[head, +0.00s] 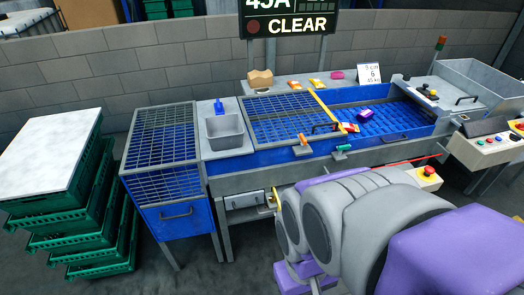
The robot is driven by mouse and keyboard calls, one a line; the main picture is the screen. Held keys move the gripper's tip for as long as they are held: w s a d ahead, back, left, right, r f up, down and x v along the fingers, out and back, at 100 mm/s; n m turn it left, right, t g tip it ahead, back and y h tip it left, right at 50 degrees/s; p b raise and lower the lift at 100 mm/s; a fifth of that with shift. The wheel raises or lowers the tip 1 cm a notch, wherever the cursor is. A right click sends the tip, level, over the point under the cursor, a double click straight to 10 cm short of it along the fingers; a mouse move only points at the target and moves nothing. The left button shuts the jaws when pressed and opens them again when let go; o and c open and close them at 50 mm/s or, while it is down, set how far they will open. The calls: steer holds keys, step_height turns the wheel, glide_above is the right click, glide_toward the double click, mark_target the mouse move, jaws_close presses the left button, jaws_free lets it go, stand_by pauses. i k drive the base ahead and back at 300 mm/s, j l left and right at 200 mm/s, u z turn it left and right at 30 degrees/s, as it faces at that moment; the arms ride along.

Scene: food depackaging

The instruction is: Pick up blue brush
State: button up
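A small blue brush (219,106) stands upright on the grey worktop, just behind a grey open bin (225,131). It is left of the blue sorting table, and its lower end is hard to make out at this size. My grey and purple arm fills the lower right of the head view, well apart from the brush. My gripper cannot be made out; the arm's front links seem to hide it.
A blue mesh-topped bin (175,215) stands left of the worktop. Stacked green crates (105,215) are at far left. The blue sorting table (365,97) holds small packages, including a purple one (367,115). A control panel (490,143) is at right.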

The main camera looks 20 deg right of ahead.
mark_target(219, 108)
steer(key=i+j+z, duration=0.25)
steer(key=i, duration=0.15)
steer(key=i+j+z, duration=0.5)
steer(key=i+j, duration=0.15)
steer(key=j, duration=0.15)
steer(key=i+j+z, duration=0.25)
steer(key=j, duration=0.2)
steer(key=i+j+z, duration=0.25)
steer(key=j, duration=0.3)
